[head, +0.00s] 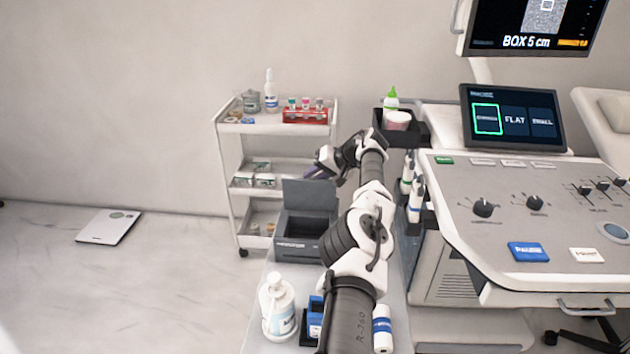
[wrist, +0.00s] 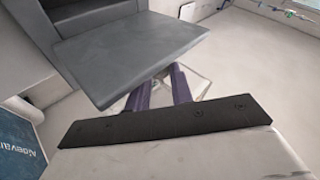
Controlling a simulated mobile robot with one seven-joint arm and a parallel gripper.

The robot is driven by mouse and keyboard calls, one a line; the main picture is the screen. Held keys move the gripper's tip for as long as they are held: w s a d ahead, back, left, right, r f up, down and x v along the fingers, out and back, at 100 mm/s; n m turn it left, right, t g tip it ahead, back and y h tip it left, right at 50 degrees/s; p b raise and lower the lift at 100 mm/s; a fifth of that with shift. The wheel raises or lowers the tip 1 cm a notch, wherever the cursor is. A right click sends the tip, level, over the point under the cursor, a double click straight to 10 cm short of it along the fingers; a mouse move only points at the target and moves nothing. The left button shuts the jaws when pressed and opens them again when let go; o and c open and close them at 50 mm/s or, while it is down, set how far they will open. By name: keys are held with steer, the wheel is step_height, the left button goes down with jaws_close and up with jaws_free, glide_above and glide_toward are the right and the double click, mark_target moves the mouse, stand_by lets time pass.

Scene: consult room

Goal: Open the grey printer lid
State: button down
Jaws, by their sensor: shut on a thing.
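The grey printer (head: 297,247) stands on the bench, and its grey lid (head: 308,194) is raised, standing up at the back of the dark opening. In the wrist view the lid (wrist: 125,50) is a flat grey panel across the upper middle. My gripper (head: 318,171) is at the lid's upper edge in the head view. In the wrist view my purple gripper fingers (wrist: 158,84) meet the lid's near edge and are shut on it. The fingertips are partly hidden by the panel.
A white trolley (head: 228,157) stands behind the printer. A white pump bottle (head: 279,308) and a blue box (head: 315,318) are in front of it on the bench. The control console (head: 520,210) is to the right. Open floor lies to the left.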

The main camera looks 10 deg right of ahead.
steer(key=shift+d, duration=0.2)
steer(key=c, duration=1.3)
jaws_free()
steer(key=shift+s+d, duration=0.1)
steer(key=shift+o, duration=0.2)
steer(key=shift+r, duration=0.15)
